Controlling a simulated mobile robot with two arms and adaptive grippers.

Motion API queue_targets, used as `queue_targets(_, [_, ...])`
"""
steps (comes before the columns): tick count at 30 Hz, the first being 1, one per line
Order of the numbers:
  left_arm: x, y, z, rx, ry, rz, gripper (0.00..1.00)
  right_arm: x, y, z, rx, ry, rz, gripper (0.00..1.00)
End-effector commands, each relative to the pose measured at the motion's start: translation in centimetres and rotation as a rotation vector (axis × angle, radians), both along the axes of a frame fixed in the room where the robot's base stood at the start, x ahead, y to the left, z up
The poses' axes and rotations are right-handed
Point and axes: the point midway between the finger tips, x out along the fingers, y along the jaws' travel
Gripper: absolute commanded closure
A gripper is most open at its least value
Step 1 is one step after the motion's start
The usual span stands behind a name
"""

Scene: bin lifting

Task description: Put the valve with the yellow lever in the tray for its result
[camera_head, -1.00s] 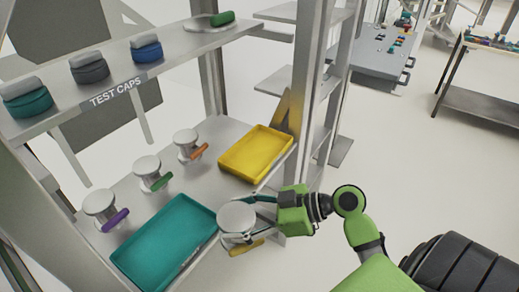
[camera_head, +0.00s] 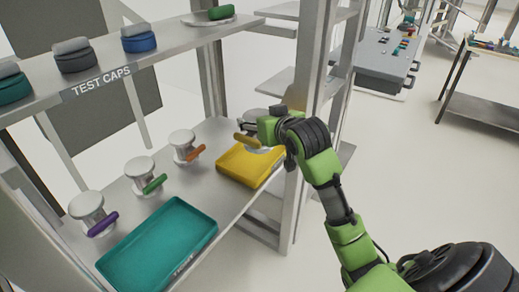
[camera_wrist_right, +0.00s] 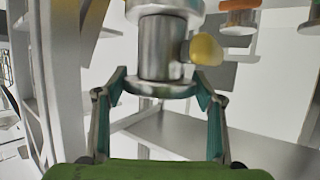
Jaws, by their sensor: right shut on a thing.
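The valve with the yellow lever is held up by my right gripper (camera_head: 251,119); its yellow lever (camera_head: 247,141) shows below the fingers. In the right wrist view the valve (camera_wrist_right: 160,55) is a metal cylinder with round flanges, its yellow knob-like lever end at right. The fingers (camera_wrist_right: 160,88) are closed around its flange. The yellow tray (camera_head: 235,176) lies on the shelf, under or just in front of the valve; the exact gap cannot be told. The teal tray (camera_head: 207,222) lies nearer at left. Both trays look empty where visible. My left gripper is not in view.
Valves with purple (camera_head: 92,208), green (camera_head: 143,170) and orange (camera_head: 184,145) levers stand behind the teal tray. Test caps, including a blue one (camera_head: 141,42), sit on the shelf above. A rack post (camera_head: 306,110) stands close to my right arm.

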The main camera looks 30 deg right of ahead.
Motion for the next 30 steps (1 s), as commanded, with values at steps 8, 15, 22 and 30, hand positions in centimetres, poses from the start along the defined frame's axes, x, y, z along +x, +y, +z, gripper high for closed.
queue_targets(8, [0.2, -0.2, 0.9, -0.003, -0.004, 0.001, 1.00, 4.2, -3.7, -1.9, 0.000, -0.004, -0.005, 0.89])
queue_targets(15, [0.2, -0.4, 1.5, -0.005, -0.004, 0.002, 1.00, 7.5, -6.5, -5.1, 0.000, -0.002, -0.004, 0.89])
queue_targets(22, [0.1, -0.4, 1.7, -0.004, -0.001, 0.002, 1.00, 9.4, -8.1, -7.9, -0.001, -0.007, -0.001, 0.89])
queue_targets(30, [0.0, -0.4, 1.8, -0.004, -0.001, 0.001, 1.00, 10.3, -8.9, -9.5, -0.001, -0.006, -0.002, 0.89])
